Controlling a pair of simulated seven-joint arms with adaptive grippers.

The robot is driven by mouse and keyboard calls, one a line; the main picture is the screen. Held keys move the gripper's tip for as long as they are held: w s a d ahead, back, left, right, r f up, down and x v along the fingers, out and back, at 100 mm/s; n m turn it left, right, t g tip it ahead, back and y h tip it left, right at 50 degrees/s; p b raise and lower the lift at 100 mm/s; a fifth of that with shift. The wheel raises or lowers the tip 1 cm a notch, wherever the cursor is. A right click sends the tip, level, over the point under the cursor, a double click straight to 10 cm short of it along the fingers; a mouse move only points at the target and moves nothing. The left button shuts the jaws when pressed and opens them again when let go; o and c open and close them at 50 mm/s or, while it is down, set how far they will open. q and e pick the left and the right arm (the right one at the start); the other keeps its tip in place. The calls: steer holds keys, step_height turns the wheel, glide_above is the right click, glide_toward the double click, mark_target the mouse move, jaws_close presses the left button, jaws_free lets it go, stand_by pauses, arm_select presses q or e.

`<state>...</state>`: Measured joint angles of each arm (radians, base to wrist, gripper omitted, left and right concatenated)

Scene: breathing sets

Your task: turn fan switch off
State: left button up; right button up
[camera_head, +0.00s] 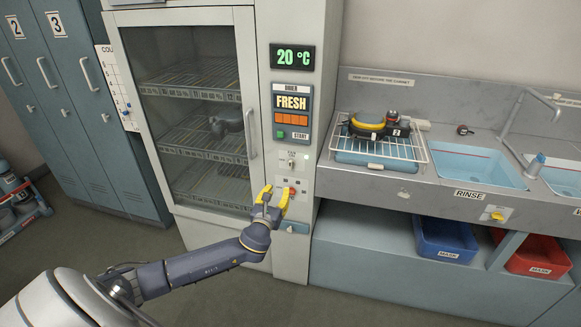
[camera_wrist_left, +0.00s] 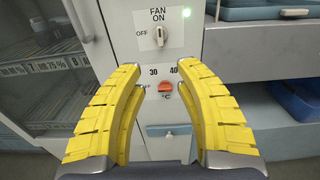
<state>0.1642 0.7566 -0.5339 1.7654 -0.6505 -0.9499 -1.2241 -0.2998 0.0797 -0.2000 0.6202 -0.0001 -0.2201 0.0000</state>
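The fan switch (camera_wrist_left: 161,37) is a small metallic knob on the white cabinet panel, under the words FAN ON, with OFF to its left. The switch also shows in the head view (camera_head: 291,163), above my gripper. My left gripper (camera_head: 276,190) is in front of the panel, below the switch. In the wrist view its yellow fingers (camera_wrist_left: 160,72) are spread apart with nothing between them. The switch sits beyond and above the fingertips, apart from them in the picture. My right gripper is not in view.
An orange-red temperature dial (camera_wrist_left: 165,87) marked 30 and 40 is just below the switch. A blue handle (camera_wrist_left: 169,131) is lower on the panel. The glass cabinet door (camera_head: 190,110) is on the left; the sink counter (camera_head: 440,190) juts out on the right.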

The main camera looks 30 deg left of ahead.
mark_target(290, 167)
arm_select(q)
steer(key=x, duration=1.7)
steer(key=shift+w, duration=0.15)
steer(key=shift+o, duration=0.4)
jaws_close()
